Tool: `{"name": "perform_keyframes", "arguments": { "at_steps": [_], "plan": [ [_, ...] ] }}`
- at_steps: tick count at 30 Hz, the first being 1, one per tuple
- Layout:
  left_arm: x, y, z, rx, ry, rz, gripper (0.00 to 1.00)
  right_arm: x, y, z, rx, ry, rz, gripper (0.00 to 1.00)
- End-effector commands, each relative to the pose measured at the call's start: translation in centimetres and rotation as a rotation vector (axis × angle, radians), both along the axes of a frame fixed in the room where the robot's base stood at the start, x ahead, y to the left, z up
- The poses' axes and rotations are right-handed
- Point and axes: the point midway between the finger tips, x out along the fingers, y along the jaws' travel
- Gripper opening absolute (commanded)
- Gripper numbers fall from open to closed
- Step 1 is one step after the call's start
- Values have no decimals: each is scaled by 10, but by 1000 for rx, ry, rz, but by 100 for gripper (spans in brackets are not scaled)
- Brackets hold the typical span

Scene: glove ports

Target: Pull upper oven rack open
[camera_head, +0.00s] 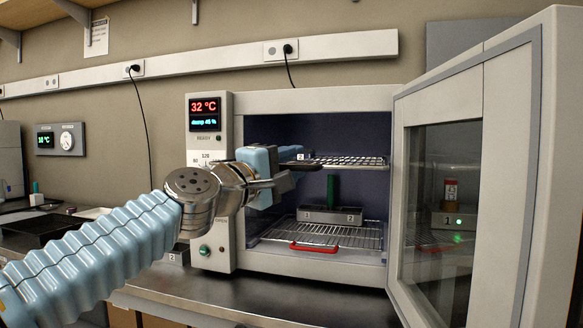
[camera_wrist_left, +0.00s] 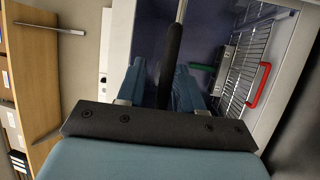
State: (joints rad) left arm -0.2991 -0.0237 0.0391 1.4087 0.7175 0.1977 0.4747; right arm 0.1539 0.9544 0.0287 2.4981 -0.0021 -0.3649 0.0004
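The upper oven rack (camera_head: 350,161) is a wire shelf inside the open oven. Its dark front handle is partly hidden by my left gripper in the head view. In the left wrist view the dark handle (camera_wrist_left: 171,58) lies between the two blue fingers. My left gripper (camera_head: 286,168) is at the front of this rack, at the left side of the oven opening. In the left wrist view the gripper (camera_wrist_left: 160,85) is open around the handle, with a gap on the left finger's side. My right gripper is not in view.
The lower rack (camera_head: 338,236) has a red handle (camera_head: 313,248) and bears a grey block (camera_head: 330,215) with a green item (camera_head: 331,190). The oven door (camera_head: 470,180) stands open at the right. The control panel (camera_head: 207,130) is left of the opening.

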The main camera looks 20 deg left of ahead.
Motion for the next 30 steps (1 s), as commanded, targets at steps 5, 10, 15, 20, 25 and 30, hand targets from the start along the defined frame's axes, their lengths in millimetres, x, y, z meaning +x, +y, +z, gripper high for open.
{"name": "perform_keyframes", "arguments": {
  "at_steps": [5,10,15,20,25,30],
  "plan": [
    [0,0,1,-1,-1,1,37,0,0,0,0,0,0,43],
    [1,0,-1,1,3,-1,37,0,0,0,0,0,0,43],
    [-2,1,-3,1,5,-1,37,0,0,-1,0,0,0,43],
    [-23,12,-9,0,2,1,37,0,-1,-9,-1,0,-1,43],
    [-61,29,-16,1,1,2,37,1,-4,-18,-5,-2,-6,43],
    [-96,45,-22,1,1,2,37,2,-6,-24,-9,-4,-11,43]
  ]
}}
